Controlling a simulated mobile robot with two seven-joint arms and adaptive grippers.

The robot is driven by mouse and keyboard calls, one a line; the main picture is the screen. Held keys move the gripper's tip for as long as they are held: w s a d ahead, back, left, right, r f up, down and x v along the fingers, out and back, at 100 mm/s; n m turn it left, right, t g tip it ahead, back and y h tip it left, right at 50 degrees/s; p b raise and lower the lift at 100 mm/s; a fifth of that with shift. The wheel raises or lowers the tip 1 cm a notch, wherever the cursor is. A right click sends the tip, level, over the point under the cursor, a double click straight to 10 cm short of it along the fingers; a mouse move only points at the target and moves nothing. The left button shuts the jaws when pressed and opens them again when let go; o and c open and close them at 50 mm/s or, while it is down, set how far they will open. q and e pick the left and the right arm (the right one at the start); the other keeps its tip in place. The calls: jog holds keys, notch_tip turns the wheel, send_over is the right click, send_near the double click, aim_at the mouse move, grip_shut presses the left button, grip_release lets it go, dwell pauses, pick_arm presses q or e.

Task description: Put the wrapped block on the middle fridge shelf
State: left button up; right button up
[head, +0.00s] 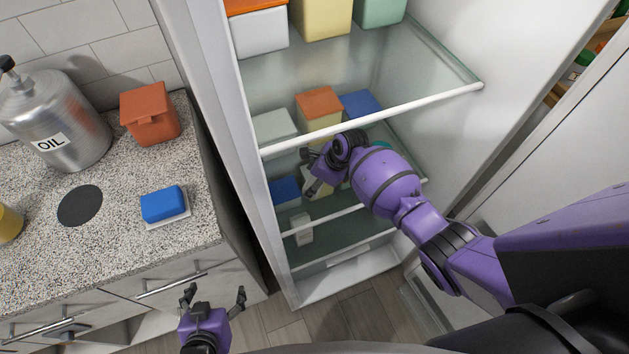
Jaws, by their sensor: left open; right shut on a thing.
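The open fridge has glass shelves with white front rims: an upper one (372,118), and a lower one (350,211) beneath it. My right gripper (313,172) reaches into the fridge below the upper rim and above the lower one. It is shut on a pale block (317,186), which seems to be the wrapped block. The fingers and wrist hide part of it, and I cannot tell whether it touches a shelf. My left gripper (214,293) is open and empty, low in front of the counter drawers.
Lidded boxes stand in the fridge, including an orange-lidded one (320,104) and blue ones (286,191). A small white box (301,228) sits lower. The counter holds an oil can (58,118), an orange bin (150,113) and a blue sponge-like block (163,204).

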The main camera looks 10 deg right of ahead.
jog(key=shift+f, duration=0.15)
jog(key=o, duration=1.3)
